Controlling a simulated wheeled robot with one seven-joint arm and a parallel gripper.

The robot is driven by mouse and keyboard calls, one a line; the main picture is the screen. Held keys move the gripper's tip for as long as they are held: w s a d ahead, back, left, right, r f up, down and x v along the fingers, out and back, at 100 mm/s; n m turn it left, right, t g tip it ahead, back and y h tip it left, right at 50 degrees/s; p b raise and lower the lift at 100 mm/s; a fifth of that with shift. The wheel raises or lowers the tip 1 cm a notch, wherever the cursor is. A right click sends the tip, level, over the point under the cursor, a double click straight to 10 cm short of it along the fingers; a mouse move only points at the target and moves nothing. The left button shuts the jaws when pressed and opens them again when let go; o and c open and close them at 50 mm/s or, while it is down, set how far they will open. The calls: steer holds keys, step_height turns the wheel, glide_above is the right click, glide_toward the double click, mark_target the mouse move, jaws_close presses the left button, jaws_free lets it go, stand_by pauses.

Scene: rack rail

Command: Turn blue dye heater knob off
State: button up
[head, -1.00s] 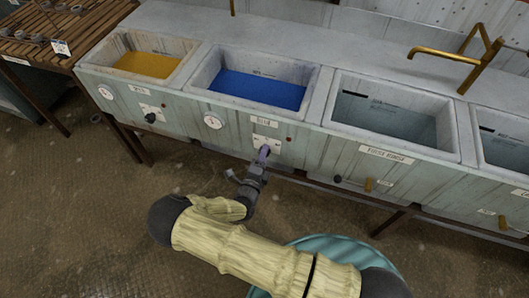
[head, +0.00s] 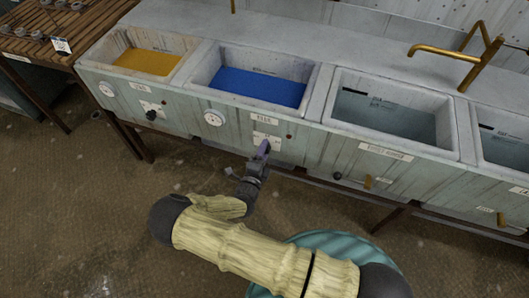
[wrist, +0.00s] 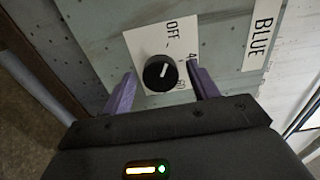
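The blue dye heater knob (wrist: 161,73) is round and black with a white pointer line, on a white plate (wrist: 133,48) marked OFF and with numbers. In the wrist view the line tilts up and slightly right, toward the OFF side. My gripper (wrist: 161,70) is open, with one purple finger on each side of the knob and gaps showing between. I cannot tell how deep the fingers reach. In the head view my gripper (head: 264,147) is at the panel below the BLUE label (head: 264,120), and hides the knob. The blue dye (head: 258,87) fills the basin above.
A round gauge (head: 214,118) is left of the plate. The yellow dye basin (head: 147,62) with its own black knob (head: 151,115) stands further left. The rinse basin (head: 388,113) is to the right, with levers below.

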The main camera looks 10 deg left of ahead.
steer(key=s+a, duration=0.1)
steer(key=s, duration=1.6)
steer(key=shift+s+a, duration=0.15)
steer(key=shift+s, duration=0.05)
